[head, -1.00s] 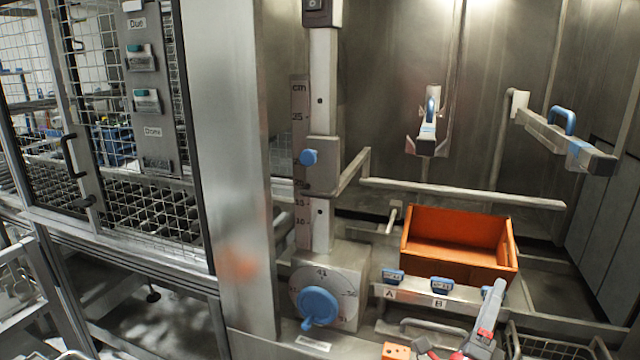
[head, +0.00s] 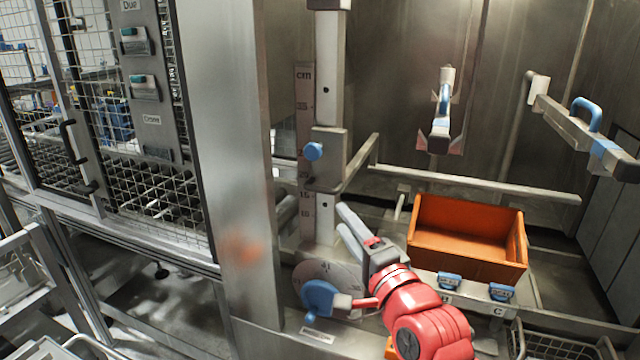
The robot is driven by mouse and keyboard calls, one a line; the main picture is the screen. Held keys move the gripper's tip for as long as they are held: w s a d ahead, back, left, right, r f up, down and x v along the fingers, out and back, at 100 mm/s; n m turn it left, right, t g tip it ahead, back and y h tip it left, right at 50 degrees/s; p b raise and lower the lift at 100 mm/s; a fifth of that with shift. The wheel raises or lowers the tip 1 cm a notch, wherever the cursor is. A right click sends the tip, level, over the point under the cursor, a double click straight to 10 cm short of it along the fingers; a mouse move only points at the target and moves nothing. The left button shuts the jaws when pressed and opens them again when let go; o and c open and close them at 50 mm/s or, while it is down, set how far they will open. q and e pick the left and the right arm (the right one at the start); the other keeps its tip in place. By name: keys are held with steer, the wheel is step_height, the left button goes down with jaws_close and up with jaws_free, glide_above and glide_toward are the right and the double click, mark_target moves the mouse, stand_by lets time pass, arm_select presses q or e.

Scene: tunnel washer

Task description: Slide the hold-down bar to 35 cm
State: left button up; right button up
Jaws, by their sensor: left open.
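The hold-down bar (head: 470,183) is a pale metal rail running right from a sliding carriage (head: 329,170) on a vertical post. The carriage has a blue knob (head: 313,151) on its front. It sits below the 35 mark of the cm scale (head: 304,85) and above the 15 mark; the exact reading is too small to tell. My left gripper (head: 344,220), on a red wrist, is open and empty. My right gripper is not clearly seen.
A blue dial handle (head: 318,298) is on a round dial low on the post, left of my wrist. An orange bin (head: 465,240) stands right of my gripper. A blue-handled arm (head: 585,130) juts out at the right. A steel upright (head: 222,150) and mesh cage stand left.

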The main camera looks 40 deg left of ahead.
mark_target(320, 189)
arm_select(q)
steer(key=p+x, duration=0.2)
steer(key=x, duration=0.8)
steer(key=shift+w+a+r+p, duration=0.1)
steer(key=shift+a+r+p, duration=0.05)
steer(key=shift+p, duration=0.15)
steer(key=shift+w+a, duration=0.35)
steer(key=shift+a, duration=0.2)
jaws_close()
stand_by(0.3)
